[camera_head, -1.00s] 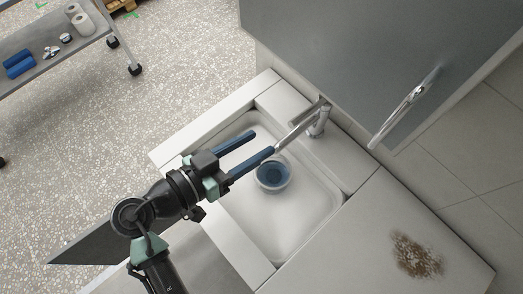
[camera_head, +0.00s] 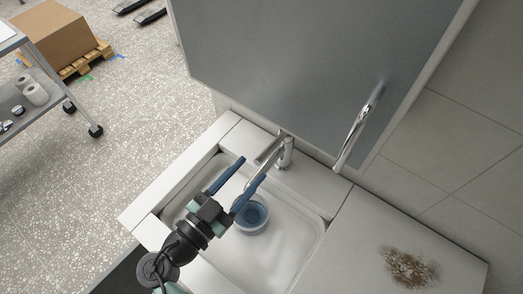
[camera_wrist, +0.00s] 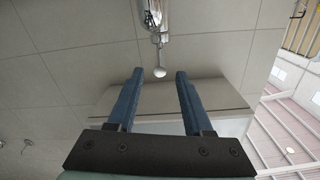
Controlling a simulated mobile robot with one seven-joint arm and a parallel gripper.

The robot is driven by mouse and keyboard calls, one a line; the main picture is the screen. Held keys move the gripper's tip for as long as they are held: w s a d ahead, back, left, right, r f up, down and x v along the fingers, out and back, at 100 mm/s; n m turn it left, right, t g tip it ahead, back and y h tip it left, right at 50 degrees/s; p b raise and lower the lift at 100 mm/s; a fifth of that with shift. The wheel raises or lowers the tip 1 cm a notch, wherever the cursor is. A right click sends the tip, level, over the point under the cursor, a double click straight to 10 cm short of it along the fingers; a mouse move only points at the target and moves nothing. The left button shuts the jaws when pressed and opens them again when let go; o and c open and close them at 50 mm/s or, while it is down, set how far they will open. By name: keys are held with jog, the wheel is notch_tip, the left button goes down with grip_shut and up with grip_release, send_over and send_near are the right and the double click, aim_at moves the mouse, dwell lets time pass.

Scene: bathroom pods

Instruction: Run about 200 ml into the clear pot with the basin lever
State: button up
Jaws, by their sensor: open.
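The clear pot (camera_head: 252,214) stands in the white basin (camera_head: 290,240), below the tap's spout; it looks bluish inside, and I cannot tell its water level. The chrome tap (camera_head: 285,153) stands on the basin's back rim, its spout pointing over the bowl. I cannot clearly tell its lever from the spout. My gripper (camera_head: 253,169) is open and empty above the basin, its two blue fingers reaching toward the tap. In the wrist view my gripper (camera_wrist: 160,75) is open, with a chrome fitting (camera_wrist: 154,22) beyond the fingertips.
A large grey panel (camera_head: 300,60) rises behind the basin, with a chrome bar (camera_head: 358,125) at its right. A brown stain (camera_head: 408,268) marks the counter at right. A trolley (camera_head: 45,100) and a cardboard box (camera_head: 62,38) on a pallet stand at far left, with open floor between.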

aim_at(261, 156)
jog(key=p+x, duration=0.1)
jog(key=x, duration=0.4)
jog(key=shift+w+d, duration=0.15)
grip_shut()
dwell(1.3)
